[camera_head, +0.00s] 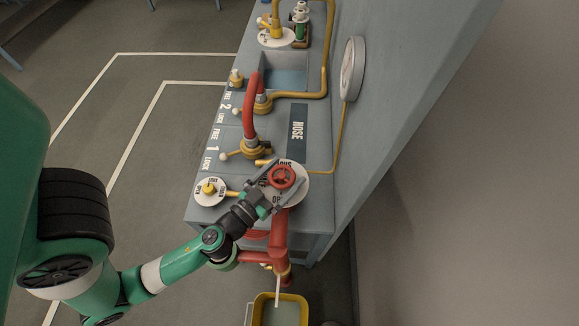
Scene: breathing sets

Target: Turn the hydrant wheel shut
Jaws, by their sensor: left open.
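The red hydrant wheel (282,177) sits on a white round dial plate at the near end of the grey bench. A red hydrant pipe (279,240) runs down from it. My left gripper (277,185) is open at the wheel, its two fingers lying on either side of the wheel's near part. I cannot tell whether the fingers touch the rim. Part of the dial lettering is hidden by the gripper. My right gripper is not in view.
A smaller white dial with a yellow knob (209,189) stands left of the wheel. A yellow-rimmed bucket (261,312) stands below the pipe. A gauge (351,68) is on the right wall.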

